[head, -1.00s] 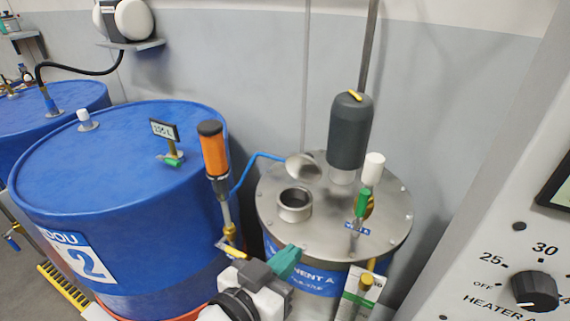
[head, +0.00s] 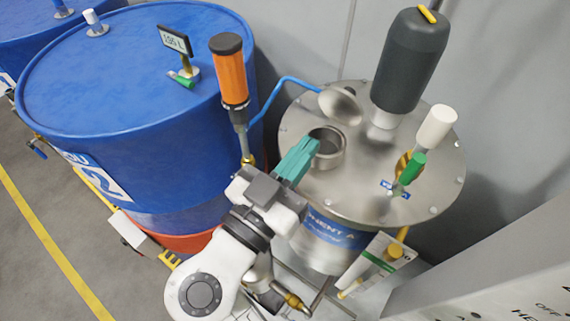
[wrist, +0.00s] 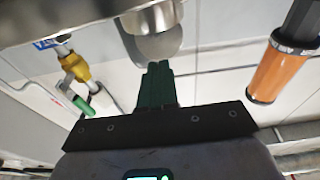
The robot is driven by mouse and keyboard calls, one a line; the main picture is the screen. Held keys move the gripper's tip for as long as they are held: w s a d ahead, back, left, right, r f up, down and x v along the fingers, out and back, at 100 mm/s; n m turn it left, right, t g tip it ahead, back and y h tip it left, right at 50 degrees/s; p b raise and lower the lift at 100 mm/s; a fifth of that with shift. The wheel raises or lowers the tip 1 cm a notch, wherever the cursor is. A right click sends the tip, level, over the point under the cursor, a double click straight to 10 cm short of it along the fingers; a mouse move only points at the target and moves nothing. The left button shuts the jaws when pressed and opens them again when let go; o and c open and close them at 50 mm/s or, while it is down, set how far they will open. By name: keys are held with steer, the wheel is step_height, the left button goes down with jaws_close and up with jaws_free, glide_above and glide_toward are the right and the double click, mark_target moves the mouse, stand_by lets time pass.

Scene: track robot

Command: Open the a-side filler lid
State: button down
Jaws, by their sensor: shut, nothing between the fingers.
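The a-side tank has a round steel top (head: 390,205) with a short filler neck (head: 329,150), whose dark mouth is uncovered. The filler lid (head: 341,106), a shiny steel disc, stands tilted up behind the neck, clear of the mouth. My gripper (head: 307,146), with green fingers, is shut and empty, its tips at the near left side of the neck. I cannot tell whether they touch it. In the wrist view the shut fingers (wrist: 157,80) point toward a rounded metal piece (wrist: 155,42), which looks like the lid.
A dark grey cylinder (head: 410,60) and a white-capped fitting with a green-handled valve (head: 412,168) stand on the tank top. An orange-handled tool (head: 229,70) and a blue hose (head: 270,92) are close on the left. A blue drum (head: 110,100) stands beyond them.

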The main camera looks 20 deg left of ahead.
mark_target(340, 103)
steer(key=p+x, duration=0.2)
steer(key=x, duration=0.5)
steer(key=shift+w+d, duration=0.1)
steer(key=shift+r, duration=0.1)
steer(key=shift+w+d+r+g+p, duration=0.1)
steer(key=shift+w+r+g+p, duration=0.05)
steer(key=shift+r+g+p, duration=0.35)
steer(key=shift+w+f, duration=0.15)
steer(key=shift+w+d+f+g+y+b, duration=0.1)
steer(key=shift+w+f+g+y+b, duration=0.15)
steer(key=shift+b, duration=0.5)
steer(key=shift+r, duration=0.3)
